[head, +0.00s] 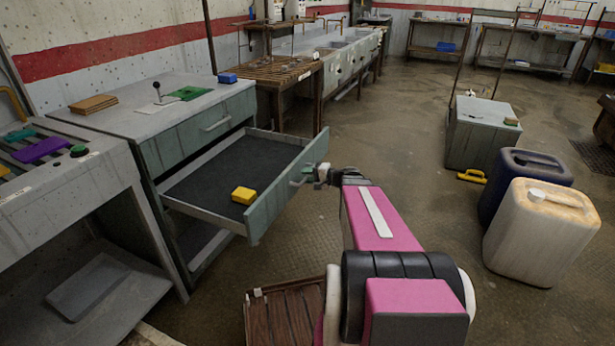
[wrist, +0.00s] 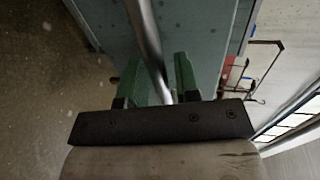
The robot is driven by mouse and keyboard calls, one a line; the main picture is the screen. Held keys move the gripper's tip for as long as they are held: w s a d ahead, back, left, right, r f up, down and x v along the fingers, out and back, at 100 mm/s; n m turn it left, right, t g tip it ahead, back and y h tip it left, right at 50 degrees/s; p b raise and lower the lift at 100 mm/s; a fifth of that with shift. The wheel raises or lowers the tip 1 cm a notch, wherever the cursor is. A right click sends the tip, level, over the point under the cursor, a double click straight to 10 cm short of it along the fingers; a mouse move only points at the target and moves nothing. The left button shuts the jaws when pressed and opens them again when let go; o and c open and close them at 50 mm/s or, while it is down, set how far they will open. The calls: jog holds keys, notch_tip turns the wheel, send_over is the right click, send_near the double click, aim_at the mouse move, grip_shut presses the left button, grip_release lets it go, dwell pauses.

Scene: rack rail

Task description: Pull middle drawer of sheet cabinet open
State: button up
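The grey-green sheet cabinet (head: 185,137) stands at the left in the head view. Its middle drawer (head: 262,208) is pulled far out, below a closed upper drawer. A yellow block (head: 244,195) lies inside it. The drawer's bar handle (head: 302,179) is on its front; in the wrist view the handle (wrist: 150,45) runs between my gripper's green fingers. My gripper (head: 320,175) is at the drawer front. In the wrist view my gripper (wrist: 160,80) is open around the bar, with a gap beside the right finger. The fingertips' far ends are partly hidden.
A grey bench with coloured pieces (head: 40,150) adjoins the cabinet on the left. A white canister (head: 540,235), a dark blue canister (head: 515,170) and a grey box (head: 480,135) stand on the right. The floor beyond the drawer front is mostly clear.

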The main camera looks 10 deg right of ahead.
jog(key=shift+o, duration=0.2)
jog(key=shift+d, duration=0.1)
jog(key=v, duration=1)
jog(key=shift+s+d, duration=0.25)
jog(key=shift+s, duration=0.05)
jog(key=shift+r, duration=0.1)
jog(key=s+a+f+n+g+h, duration=0.7)
jog(key=s+a+f+g+h, duration=0.2)
jog(key=a+h, duration=0.3)
jog(key=shift+s+a+f+n+g, duration=0.2)
jog(key=shift+s+a+n+g, duration=0.1)
jog(key=shift+s+a, duration=0.5)
